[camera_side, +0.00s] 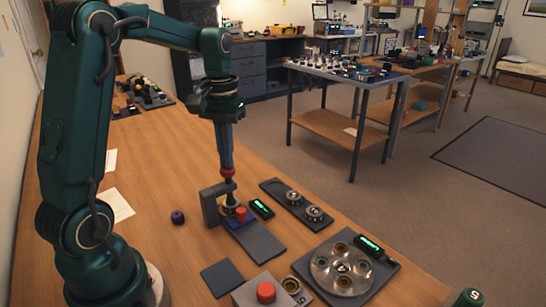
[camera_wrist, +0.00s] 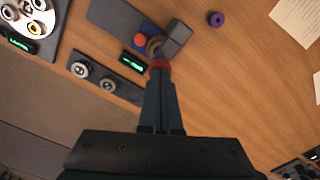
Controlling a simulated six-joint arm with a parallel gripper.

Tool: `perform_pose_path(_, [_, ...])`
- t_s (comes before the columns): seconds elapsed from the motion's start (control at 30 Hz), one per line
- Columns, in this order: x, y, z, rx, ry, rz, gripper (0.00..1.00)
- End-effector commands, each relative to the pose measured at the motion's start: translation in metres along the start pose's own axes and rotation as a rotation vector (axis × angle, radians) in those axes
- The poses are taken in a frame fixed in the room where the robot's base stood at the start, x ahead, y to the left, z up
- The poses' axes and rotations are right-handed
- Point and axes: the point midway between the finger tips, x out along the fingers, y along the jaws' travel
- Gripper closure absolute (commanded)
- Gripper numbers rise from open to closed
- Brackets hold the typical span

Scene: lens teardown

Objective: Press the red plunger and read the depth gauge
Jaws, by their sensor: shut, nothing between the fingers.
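The red plunger (camera_side: 227,173) is a red cap on a dark upright stem, beside a grey bracket (camera_side: 210,206). My gripper (camera_side: 226,165) points down with its fingers together, its tips at the cap and apparently touching it. In the wrist view the red plunger (camera_wrist: 160,65) shows just past the fingertips (camera_wrist: 160,75), partly hidden by them. A small black gauge with a green lit display (camera_side: 262,208) lies beside the stand; it also shows in the wrist view (camera_wrist: 132,62). Its digits are too small to read.
A red cylinder (camera_side: 241,213) sits on a blue block by the stand. A dark tray (camera_side: 275,187) holds two round metal parts. A second lit display (camera_side: 370,244) is by a silver disc (camera_side: 341,268). A red button (camera_side: 266,292) and purple ring (camera_side: 178,217) stand nearby.

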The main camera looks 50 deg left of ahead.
Motion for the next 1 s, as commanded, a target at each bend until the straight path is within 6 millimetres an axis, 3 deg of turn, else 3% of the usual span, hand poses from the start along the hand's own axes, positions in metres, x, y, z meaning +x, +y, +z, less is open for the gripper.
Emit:
perform_pose_path(0.23, [-0.006,0.000,-0.001,0.000,0.002,0.000,1.00])
perform_pose_path(1.0, [-0.072,0.000,-0.001,0.000,0.003,0.000,1.00])
